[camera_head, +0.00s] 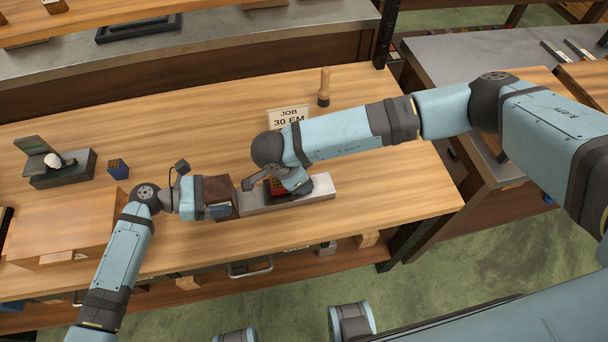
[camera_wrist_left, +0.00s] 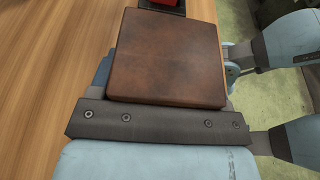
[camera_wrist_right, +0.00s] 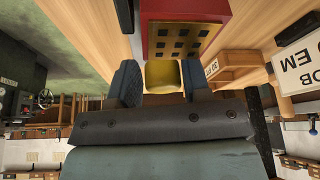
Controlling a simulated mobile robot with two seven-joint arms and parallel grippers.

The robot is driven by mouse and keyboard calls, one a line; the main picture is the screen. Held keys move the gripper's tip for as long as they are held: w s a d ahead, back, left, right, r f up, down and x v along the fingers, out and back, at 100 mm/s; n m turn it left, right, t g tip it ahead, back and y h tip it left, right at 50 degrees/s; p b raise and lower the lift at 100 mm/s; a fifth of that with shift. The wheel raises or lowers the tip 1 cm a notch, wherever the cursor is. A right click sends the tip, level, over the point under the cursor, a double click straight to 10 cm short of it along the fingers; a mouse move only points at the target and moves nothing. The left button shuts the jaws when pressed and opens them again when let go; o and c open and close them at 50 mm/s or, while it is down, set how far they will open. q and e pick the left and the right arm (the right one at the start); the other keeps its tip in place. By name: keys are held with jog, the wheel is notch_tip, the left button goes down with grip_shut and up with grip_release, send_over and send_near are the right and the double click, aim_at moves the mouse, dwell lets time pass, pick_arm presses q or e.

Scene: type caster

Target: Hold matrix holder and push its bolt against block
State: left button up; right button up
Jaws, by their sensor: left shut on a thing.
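My left gripper (camera_head: 209,194) is shut on a brown block (camera_head: 219,191), which fills the space between its fingers in the left wrist view (camera_wrist_left: 167,56). The block is at the left end of a grey metal bar (camera_head: 319,190). I cannot make out the bolt.
A wooden box (camera_head: 65,222) is near the front left. The table's right side is clear.

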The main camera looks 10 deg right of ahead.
aim_at(282, 187)
pick_arm(q)
jog(key=shift+f, duration=0.15)
pick_arm(e)
jog(key=shift+o, duration=1)
pick_arm(q)
jog(key=shift+s, duration=0.1)
pick_arm(e)
jog(key=v, duration=1.2)
pick_arm(q)
jog(key=o, duration=1)
